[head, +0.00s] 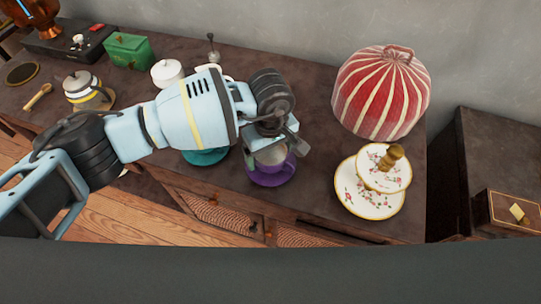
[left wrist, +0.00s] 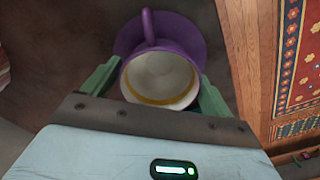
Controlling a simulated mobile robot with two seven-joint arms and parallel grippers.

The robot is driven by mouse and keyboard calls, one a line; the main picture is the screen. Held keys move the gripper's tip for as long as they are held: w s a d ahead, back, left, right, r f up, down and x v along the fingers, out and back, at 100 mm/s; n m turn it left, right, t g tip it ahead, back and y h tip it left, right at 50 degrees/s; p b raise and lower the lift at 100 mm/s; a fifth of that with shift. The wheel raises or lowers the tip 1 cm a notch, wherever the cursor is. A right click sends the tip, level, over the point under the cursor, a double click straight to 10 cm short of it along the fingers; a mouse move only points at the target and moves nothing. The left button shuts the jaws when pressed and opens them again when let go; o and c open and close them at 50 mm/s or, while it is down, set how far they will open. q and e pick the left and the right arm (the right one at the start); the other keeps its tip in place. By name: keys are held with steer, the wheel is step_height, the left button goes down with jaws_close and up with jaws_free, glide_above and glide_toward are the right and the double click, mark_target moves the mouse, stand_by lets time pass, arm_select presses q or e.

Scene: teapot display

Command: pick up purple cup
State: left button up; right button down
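The purple cup (head: 270,178) stands near the front edge of the dark cabinet top, partly hidden by my left gripper (head: 275,145), which points down at it. In the left wrist view the cup (left wrist: 160,78) shows a pale inside, a gold rim band and a purple handle pointing up in the picture. A purple saucer (left wrist: 190,40) lies under it. The left gripper's greenish fingers (left wrist: 157,88) are spread apart, one on each side of the cup. I cannot tell whether they touch it. My right gripper is out of view.
A teal dish (head: 205,157) is left of the cup, partly under my left arm. A two-tier floral stand (head: 368,201) and a red striped tea cozy (head: 384,92) stand to the right. A white pot (head: 167,73) and a green box (head: 129,51) stand behind on the left.

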mark_target(266, 163)
arm_select(q)
steer(key=c, duration=0.7)
steer(key=shift+r, duration=0.1)
steer(key=shift+r, duration=0.35)
steer(key=r, duration=0.1)
steer(key=a+r, duration=0.1)
steer(key=shift+s+r, duration=0.2)
steer(key=shift+r, duration=0.15)
steer(key=shift+s+a+r+b, duration=0.25)
steer(key=shift+s+a, duration=0.9)
steer(key=shift+a, duration=1.05)
steer(key=shift+s+a+r+b, duration=0.25)
steer(key=shift+s+a, duration=0.9)
steer(key=shift+a, duration=1.1)
steer(key=shift+s+a+r+b, duration=0.25)
steer(key=shift+s+a, duration=0.9)
steer(key=shift+a, duration=1.05)
